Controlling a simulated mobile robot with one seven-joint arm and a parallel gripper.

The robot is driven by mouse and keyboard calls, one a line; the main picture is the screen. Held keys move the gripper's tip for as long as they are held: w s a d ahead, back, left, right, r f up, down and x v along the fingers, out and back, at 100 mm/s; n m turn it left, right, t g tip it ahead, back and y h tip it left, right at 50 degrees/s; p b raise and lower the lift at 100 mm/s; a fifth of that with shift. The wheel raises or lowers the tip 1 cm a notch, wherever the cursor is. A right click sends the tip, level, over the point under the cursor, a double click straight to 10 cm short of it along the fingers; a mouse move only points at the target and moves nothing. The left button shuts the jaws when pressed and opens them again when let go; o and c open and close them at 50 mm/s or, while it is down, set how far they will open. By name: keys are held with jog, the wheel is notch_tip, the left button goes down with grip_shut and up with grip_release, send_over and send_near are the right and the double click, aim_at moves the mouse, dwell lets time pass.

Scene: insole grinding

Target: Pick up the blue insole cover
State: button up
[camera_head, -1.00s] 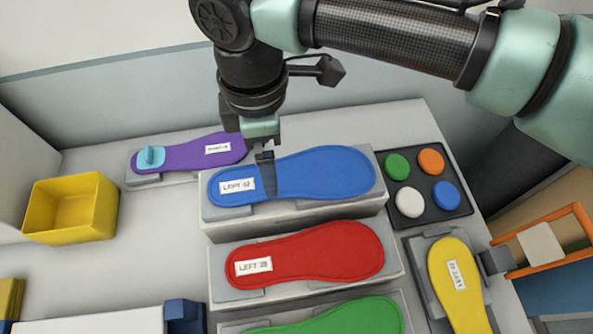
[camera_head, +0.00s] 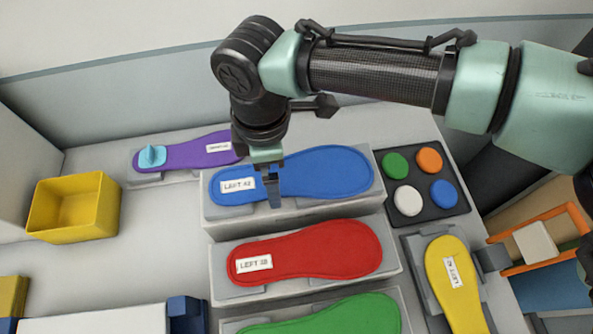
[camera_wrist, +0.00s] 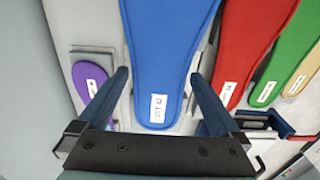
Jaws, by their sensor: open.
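The blue insole cover (camera_head: 325,172) lies flat on a raised grey-white block (camera_head: 300,208), its white label toward the left end. My gripper (camera_head: 272,192) is over its narrow middle, beside the label, pointing down. In the wrist view the blue cover (camera_wrist: 165,50) runs between the two spread fingers of my gripper (camera_wrist: 160,92), which are open with one on either side of it. Nothing is held. Whether the fingertips have come down to the cover's level is hard to tell.
A red insole (camera_head: 310,252) and a green insole (camera_head: 345,315) lie in front on similar blocks. A purple insole (camera_head: 190,153) is behind left, a yellow one (camera_head: 455,280) at right. A yellow bin (camera_head: 72,207) and a dark tray of coloured discs (camera_head: 422,185) stand to the sides.

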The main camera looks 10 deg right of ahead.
jog(key=shift+f, duration=0.15)
jog(key=c, duration=1)
